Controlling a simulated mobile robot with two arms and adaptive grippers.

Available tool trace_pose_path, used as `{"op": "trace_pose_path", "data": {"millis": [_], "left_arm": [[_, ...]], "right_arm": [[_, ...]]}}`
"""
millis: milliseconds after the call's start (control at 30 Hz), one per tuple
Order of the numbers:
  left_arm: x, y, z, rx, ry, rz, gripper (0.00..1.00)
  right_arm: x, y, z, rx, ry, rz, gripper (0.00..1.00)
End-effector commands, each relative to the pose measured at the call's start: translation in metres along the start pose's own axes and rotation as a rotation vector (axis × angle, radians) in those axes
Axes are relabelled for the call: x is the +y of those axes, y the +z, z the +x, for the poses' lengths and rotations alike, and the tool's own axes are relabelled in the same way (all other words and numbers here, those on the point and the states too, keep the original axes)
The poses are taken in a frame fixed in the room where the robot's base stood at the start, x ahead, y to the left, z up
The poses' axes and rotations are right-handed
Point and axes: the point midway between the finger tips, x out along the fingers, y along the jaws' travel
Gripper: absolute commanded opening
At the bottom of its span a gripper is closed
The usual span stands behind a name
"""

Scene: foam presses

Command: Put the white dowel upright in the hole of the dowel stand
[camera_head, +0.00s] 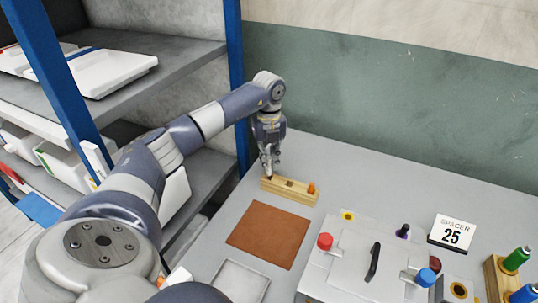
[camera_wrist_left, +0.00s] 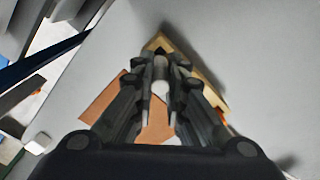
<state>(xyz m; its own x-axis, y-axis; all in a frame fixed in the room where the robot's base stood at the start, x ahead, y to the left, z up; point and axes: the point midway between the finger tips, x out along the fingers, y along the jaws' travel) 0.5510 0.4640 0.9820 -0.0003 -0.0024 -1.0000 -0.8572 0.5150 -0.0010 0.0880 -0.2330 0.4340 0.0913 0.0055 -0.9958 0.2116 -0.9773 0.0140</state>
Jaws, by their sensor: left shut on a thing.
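The dowel stand (camera_head: 291,195) is a pale wooden block on the grey table, with a dark square on its face and an orange peg (camera_head: 311,187) at its right end. My left gripper (camera_head: 270,174) points down at the stand's left end. In the left wrist view the gripper (camera_wrist_left: 161,100) is shut on the white dowel (camera_wrist_left: 161,88), whose pale round end shows between the fingers. The stand (camera_wrist_left: 203,70) shows behind the fingers there. The fingers hide most of the dowel, and I cannot tell whether it is in a hole. My right gripper is not in view.
A brown mat (camera_head: 268,234) lies in front of the stand, with a pale tray (camera_head: 240,284) nearer. A press (camera_head: 345,262) with red and blue knobs stands right, near a "SPACER 25" sign (camera_head: 452,233). A blue-posted shelf (camera_head: 232,65) is left.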

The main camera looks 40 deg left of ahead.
Motion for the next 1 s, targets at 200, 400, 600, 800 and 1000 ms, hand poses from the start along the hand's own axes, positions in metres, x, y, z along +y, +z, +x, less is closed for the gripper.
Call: {"op": "trace_pose_path", "data": {"millis": [200, 400, 600, 800, 1000], "left_arm": [[0.000, 0.000, 0.000, 0.000, 0.000, -0.001, 0.00], [0.000, 0.000, 0.001, 0.000, 0.000, -0.001, 0.00], [0.000, 0.000, 0.006, 0.000, 0.000, -0.001, 0.00], [0.000, 0.000, 0.011, 0.000, -0.001, 0.000, 0.00], [0.000, 0.000, 0.016, 0.000, -0.001, 0.000, 0.00]], "right_arm": [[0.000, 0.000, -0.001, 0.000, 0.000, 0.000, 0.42], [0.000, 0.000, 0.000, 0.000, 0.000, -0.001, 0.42], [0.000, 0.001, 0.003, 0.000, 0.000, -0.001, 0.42], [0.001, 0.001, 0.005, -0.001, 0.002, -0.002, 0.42], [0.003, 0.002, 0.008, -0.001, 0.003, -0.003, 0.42]]}}
